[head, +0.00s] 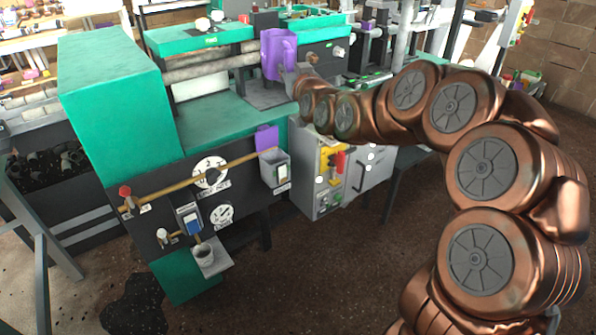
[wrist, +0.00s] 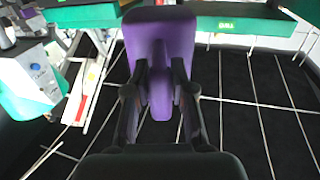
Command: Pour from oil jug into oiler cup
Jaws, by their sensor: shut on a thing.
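The purple oil jug (head: 277,53) is up at the machine's top in the head view, roughly upright. In the wrist view the jug (wrist: 160,45) fills the upper middle, with its handle between my fingers. My gripper (wrist: 161,88) is shut on that handle; in the head view my gripper (head: 291,74) is small and partly hidden by my arm. A grey square cup (head: 274,172) with a raised purple flap (head: 266,139) is on the machine's dark front panel, below the jug. It looks like the oiler cup; its inside is hard to see.
A small round grey cup (head: 204,253) stands on a low ledge. A brass pipe (head: 190,182), gauges (head: 211,173) and a red-knobbed valve (head: 125,192) are on the panel. A tall green housing (head: 115,95) stands left. A grey cabinet (head: 318,175) stands right of the square cup.

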